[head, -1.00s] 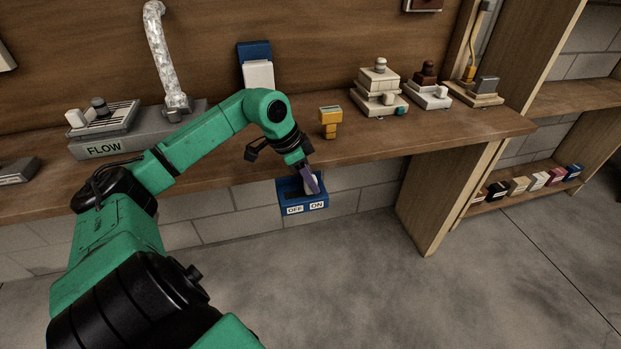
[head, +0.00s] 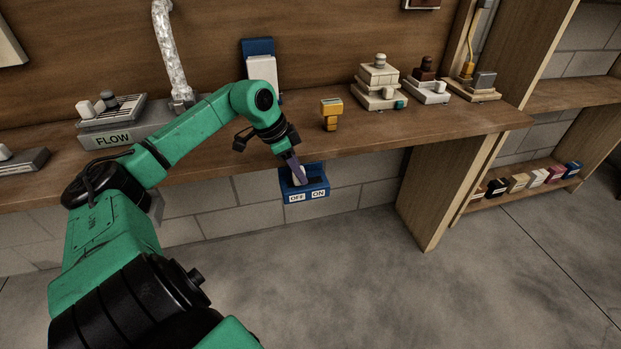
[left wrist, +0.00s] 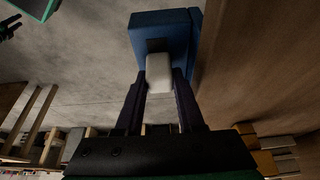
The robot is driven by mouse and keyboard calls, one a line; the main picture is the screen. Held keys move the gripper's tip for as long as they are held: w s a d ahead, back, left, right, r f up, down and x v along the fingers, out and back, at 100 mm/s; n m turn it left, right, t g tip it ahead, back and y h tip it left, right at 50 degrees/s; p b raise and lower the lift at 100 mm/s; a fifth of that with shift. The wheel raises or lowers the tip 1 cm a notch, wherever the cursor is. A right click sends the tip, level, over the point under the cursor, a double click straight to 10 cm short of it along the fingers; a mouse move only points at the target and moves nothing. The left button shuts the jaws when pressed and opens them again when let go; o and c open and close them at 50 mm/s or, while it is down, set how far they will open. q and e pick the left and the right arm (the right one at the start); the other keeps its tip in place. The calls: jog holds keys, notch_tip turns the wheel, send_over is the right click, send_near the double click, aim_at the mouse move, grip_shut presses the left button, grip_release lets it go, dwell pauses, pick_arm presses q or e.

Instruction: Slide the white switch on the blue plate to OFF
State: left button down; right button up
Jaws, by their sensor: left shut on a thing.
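The blue plate (head: 311,188) is fixed below the front edge of the wooden bench, with an OFF label at left and an ON label at right. My left gripper (head: 298,178) reaches down to its left part, above the OFF label. In the left wrist view, the white switch (left wrist: 158,72) sits between the two dark fingers, which are shut on it, against the blue plate (left wrist: 160,24). In the head view the fingers mostly hide the switch, and the dark slot shows to their right. My right gripper is not in view.
The wooden bench (head: 380,138) overhangs the plate. On it stand a yellow device (head: 331,112), a grey FLOW unit (head: 110,140) and several pale boxes with knobs (head: 380,88). A wooden bench leg (head: 425,205) stands at right. The floor in front is clear.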

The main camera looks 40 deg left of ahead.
pick_arm(q)
jog(key=shift+s+a, duration=0.25)
jog(key=shift+s, duration=0.2)
jog(key=c, duration=0.8)
grip_release()
jog(key=shift+a, duration=0.1)
jog(key=shift+s+a+r, duration=0.1)
jog(key=shift+s+r, duration=0.05)
jog(key=shift+r, duration=0.2)
jog(key=b+v, duration=0.1)
jog(key=v, duration=1.2)
jog(key=shift+s+a+r, duration=0.15)
jog(key=shift+s+r, duration=0.05)
jog(key=shift+r, duration=0.1)
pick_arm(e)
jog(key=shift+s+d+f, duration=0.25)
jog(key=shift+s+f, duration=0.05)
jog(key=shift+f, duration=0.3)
